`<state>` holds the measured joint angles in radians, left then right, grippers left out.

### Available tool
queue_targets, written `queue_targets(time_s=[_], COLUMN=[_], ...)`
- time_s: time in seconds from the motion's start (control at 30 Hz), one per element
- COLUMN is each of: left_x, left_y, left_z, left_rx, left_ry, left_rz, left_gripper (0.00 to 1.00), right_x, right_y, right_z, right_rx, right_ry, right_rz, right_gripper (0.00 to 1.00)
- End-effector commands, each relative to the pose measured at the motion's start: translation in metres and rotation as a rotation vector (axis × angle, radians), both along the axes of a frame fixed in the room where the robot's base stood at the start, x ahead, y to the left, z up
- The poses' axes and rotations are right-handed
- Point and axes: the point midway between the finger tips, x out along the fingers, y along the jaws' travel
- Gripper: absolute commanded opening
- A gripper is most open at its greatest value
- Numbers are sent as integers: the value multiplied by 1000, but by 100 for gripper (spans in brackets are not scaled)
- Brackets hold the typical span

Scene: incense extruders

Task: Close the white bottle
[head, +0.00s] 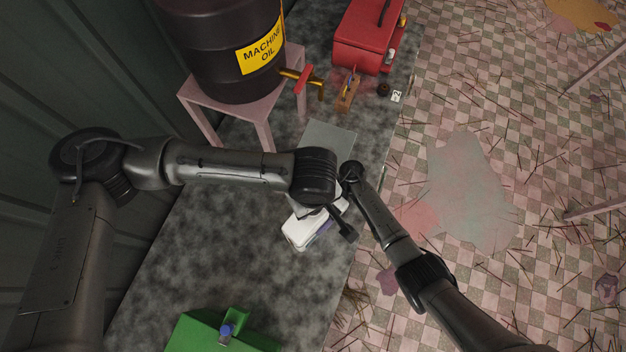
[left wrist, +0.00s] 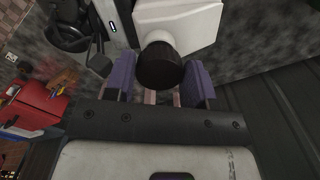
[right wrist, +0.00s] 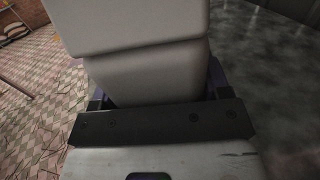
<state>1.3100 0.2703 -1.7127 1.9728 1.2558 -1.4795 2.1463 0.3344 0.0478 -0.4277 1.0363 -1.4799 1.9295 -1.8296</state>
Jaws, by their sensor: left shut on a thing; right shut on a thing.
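The white bottle (head: 302,230) lies tilted or on its side above the grey work surface in the head view. In the left wrist view the white bottle (left wrist: 183,20) shows its shoulder and neck, with a black cap (left wrist: 160,66) at the neck. My left gripper (left wrist: 157,84) has its purple fingers on both sides of the black cap and is shut on it. My right gripper (right wrist: 158,92) is shut on the bottle's body (right wrist: 140,50), which fills much of the right wrist view. Whether the cap is fully seated on the neck cannot be told.
A black machine oil drum (head: 222,50) with a tap stands on a pink stand (head: 190,98). A red toolbox (head: 366,36) is at the back. A green box (head: 252,338) is at the front. A grey plate (head: 328,137) lies mid-table. The left table area is clear.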

Motion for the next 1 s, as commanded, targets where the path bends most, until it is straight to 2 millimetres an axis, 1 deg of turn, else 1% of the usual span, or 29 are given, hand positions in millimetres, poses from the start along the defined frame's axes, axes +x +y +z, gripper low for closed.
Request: queue_targets(time_s=[0.43,0.8,1.0], left_x=[0,0,0], left_y=[0,0,0], left_z=[-1,-17,-17], left_rx=[0,0,0], left_ry=[0,1,0], left_rz=[1,6,6], left_gripper=[29,29,29], right_x=[0,0,0], right_y=[0,0,0], right_z=[0,0,0], right_rx=[0,0,0], right_ry=[0,0,0], right_rz=[0,0,0], right_gripper=[27,27,27])
